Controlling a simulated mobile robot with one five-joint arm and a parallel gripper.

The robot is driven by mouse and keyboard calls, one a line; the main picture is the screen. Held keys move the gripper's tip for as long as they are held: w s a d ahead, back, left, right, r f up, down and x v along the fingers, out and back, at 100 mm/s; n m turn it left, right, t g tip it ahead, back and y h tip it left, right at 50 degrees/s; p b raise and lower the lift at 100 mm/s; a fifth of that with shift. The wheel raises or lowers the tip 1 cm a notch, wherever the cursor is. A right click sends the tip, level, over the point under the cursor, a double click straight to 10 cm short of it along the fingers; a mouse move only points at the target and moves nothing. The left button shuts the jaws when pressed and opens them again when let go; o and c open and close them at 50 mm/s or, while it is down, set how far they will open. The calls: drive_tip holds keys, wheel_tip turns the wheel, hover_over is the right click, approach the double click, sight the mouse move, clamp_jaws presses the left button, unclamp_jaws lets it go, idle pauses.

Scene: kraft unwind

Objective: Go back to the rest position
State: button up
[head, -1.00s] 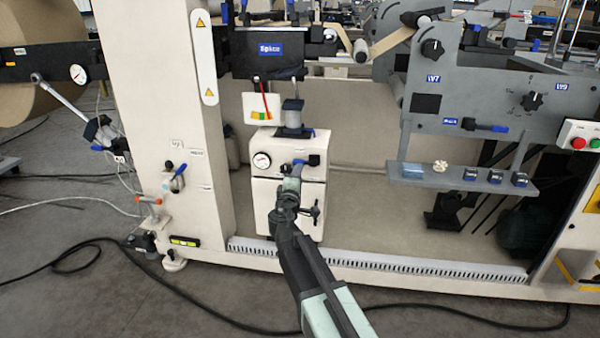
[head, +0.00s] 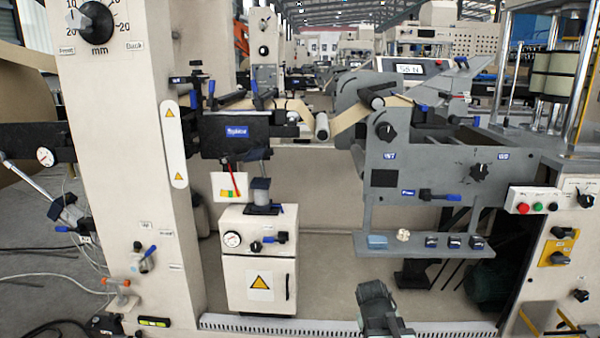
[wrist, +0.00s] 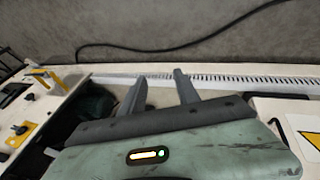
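My gripper shows in the wrist view (wrist: 160,76), with its two dark fingers spread apart and nothing between them. It points over the slotted rail (wrist: 228,80) and the grey floor. In the head view my arm shows low, right of the middle, in front of the machine's base; its fingertips cannot be made out there. The white cabinet (head: 259,270) with a gauge and a yellow warning triangle stands left of my arm, apart from it.
A grey shelf (head: 420,250) with a blue block, a pale knobbed piece and dark blue-topped pieces juts out above my arm. A beige column (head: 125,150) rises at left. A control box (head: 535,201) with red and green buttons is at right. A black cable (wrist: 110,50) lies on the floor.

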drive_tip(key=s+a+g+y+p, duration=0.2)
drive_tip(key=s+a+g+y, duration=0.2)
drive_tip(key=s+a, duration=0.4)
wheel_tip(320, 180, up, 36)
drive_tip(key=p, duration=3.6)
drive_tip(key=shift+d+t+h, duration=0.3)
drive_tip(key=shift+d, duration=0.1)
